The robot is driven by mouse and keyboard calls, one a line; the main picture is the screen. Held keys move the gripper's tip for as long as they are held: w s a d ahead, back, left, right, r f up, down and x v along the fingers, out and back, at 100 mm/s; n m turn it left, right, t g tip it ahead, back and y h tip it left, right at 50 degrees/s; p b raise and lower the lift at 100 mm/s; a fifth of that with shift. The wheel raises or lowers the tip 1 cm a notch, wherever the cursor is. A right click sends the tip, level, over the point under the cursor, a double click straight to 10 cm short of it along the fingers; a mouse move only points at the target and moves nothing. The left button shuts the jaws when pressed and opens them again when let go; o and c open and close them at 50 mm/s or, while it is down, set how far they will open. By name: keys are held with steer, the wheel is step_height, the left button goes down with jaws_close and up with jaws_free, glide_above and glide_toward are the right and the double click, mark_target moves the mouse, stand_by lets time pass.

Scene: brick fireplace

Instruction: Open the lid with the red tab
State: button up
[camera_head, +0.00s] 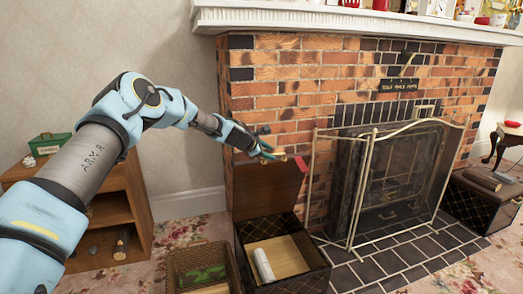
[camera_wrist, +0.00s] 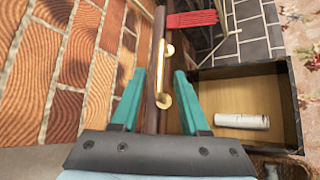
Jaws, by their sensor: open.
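A dark box (camera_head: 318,276) with a light inner floor stands on the floor left of the fireplace. Its brown lid (camera_head: 268,192) is raised, standing nearly upright by the brick wall. The red tab (camera_head: 301,163) is at the lid's upper right corner; it shows at the top of the wrist view (camera_wrist: 192,19). My gripper (camera_head: 270,153) is at the lid's top edge. In the wrist view, its teal fingers (camera_wrist: 160,95) are open on either side of the lid, seen edge-on with gold fittings. Contact cannot be told. A white cylinder (camera_head: 263,265) lies inside the box.
A folding fire screen (camera_head: 368,180) stands close to the right, before the brick fireplace (camera_head: 275,90). A wicker basket (camera_head: 205,256) is left of the box. A wooden shelf (camera_head: 145,205) stands further left. Another dark box (camera_head: 478,212) with logs on it is at far right.

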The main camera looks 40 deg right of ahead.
steer(key=v, duration=0.5)
steer(key=shift+s+a+r, duration=0.15)
steer(key=shift+a+r, duration=0.05)
steer(key=shift+a, duration=0.1)
steer(key=s+a+r+m+y, duration=0.15)
steer(key=a+m+y, duration=0.65)
steer(key=a, duration=3.2)
steer(key=s+a+r+m+y, duration=0.1)
steer(key=s+a+m, duration=0.1)
steer(key=s+a, duration=0.7)
steer(key=s+a+m+y, duration=0.2)
steer(key=s+a, duration=0.3)
steer(key=a, duration=0.9)
step_height(320, 180, up, 17)
steer(key=p, duration=1.6)
steer(key=shift+s, duration=0.45)
